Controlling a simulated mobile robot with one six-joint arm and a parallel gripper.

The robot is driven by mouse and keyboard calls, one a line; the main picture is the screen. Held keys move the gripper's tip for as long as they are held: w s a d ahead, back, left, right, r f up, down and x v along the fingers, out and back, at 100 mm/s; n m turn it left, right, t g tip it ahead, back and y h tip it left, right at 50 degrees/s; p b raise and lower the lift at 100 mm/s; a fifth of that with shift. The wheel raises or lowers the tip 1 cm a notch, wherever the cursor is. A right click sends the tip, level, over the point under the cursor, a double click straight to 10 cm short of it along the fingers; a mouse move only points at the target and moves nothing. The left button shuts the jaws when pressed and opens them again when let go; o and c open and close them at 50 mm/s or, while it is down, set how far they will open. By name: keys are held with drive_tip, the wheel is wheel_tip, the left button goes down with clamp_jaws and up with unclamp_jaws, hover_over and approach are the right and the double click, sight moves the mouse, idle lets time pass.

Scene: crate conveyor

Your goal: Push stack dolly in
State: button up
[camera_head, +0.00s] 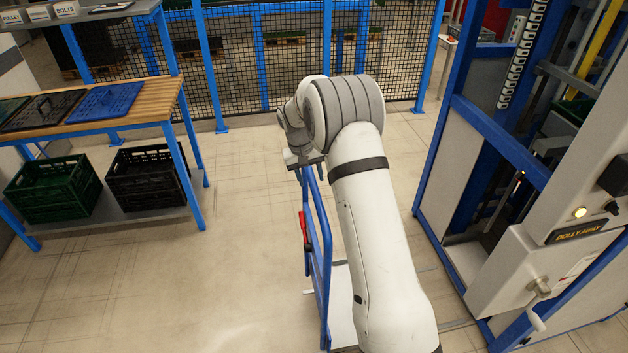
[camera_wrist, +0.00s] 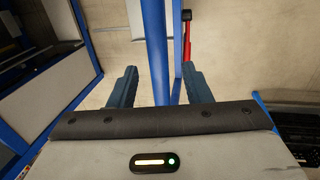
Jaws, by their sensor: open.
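The stack dolly has a blue upright handle frame (camera_head: 325,275) with a red lever (camera_head: 304,230) on its left side. Its pale deck (camera_head: 341,300) is low on the floor and partly hidden behind my arm. My gripper (camera_head: 305,162) is at the top of the handle frame. In the wrist view my gripper (camera_wrist: 158,80) is open, with a blue bar of the handle (camera_wrist: 157,45) between its two spread fingers. Gaps show on both sides of the bar. The red lever also shows in the wrist view (camera_wrist: 186,22).
A blue-framed machine (camera_head: 490,130) stands at right, with a "DOLLY AWAY" sign (camera_head: 580,232) and a lit yellow lamp (camera_head: 580,212). A wooden-topped bench (camera_head: 150,100) with crates beneath stands at left. A mesh fence (camera_head: 270,60) closes the back. Floor left of the dolly is clear.

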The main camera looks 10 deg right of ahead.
sight(314, 186)
drive_tip(key=shift+d+f+p, duration=0.15)
drive_tip(key=shift+d+f, duration=0.1)
drive_tip(key=shift+f, duration=0.65)
drive_tip(key=shift+d+f+p, duration=0.15)
drive_tip(key=shift+d+f, duration=0.05)
drive_tip(key=shift+f, duration=0.65)
drive_tip(key=shift+s, duration=0.1)
clamp_jaws()
